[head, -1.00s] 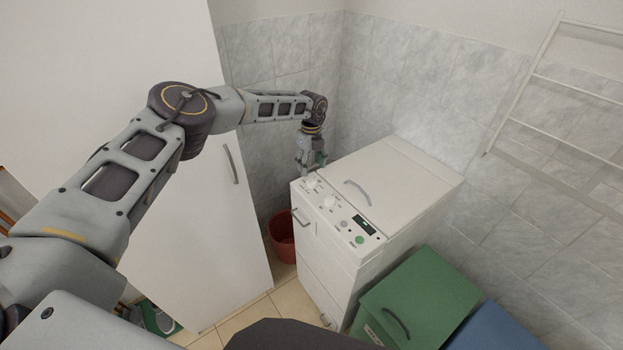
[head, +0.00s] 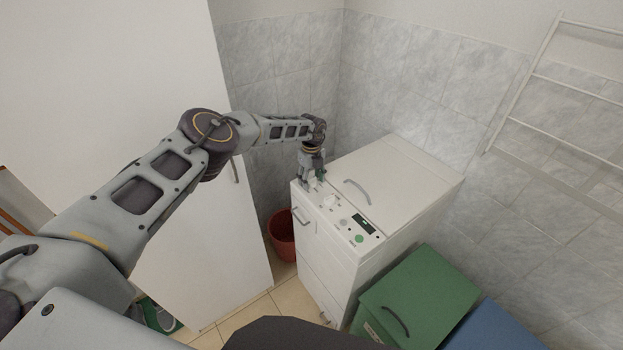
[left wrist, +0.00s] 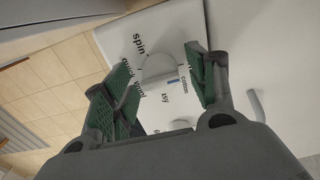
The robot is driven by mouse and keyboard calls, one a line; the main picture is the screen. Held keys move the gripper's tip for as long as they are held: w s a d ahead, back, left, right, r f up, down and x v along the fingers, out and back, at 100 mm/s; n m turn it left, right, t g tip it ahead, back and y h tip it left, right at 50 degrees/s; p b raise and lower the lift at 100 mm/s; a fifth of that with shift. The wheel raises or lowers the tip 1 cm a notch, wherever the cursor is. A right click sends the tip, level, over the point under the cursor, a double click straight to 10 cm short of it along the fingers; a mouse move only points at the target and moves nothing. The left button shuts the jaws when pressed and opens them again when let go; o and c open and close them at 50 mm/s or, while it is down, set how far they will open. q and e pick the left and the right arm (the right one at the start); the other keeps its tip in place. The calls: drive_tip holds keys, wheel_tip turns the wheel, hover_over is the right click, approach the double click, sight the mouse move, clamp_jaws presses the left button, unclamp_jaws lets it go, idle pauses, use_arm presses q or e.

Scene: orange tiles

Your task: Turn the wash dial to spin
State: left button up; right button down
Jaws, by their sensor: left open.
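The white washing machine (head: 400,185) stands by the tiled wall, its control panel along the near top edge. My left gripper (head: 314,180) is over the far left end of that panel and partly hides the wash dial there. In the left wrist view the white round wash dial (left wrist: 160,68) lies beyond and between the open green-padded fingers (left wrist: 160,88); I cannot tell whether they touch it. The words "spin", "quick", "wool" and "cotton" are printed around it. A small blue mark shows near its cotton side. My right gripper is not in view.
A second dial (head: 330,201), buttons and a dark display (head: 363,225) sit along the panel. A red bucket (head: 281,236) stands left of the machine, beside a tall white cabinet (head: 215,260). A green bin (head: 420,295) and a blue one (head: 497,328) stand to the right.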

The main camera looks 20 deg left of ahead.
use_arm(q)
drive_tip(key=c, duration=0.9)
drive_tip(key=shift+c, duration=0.7)
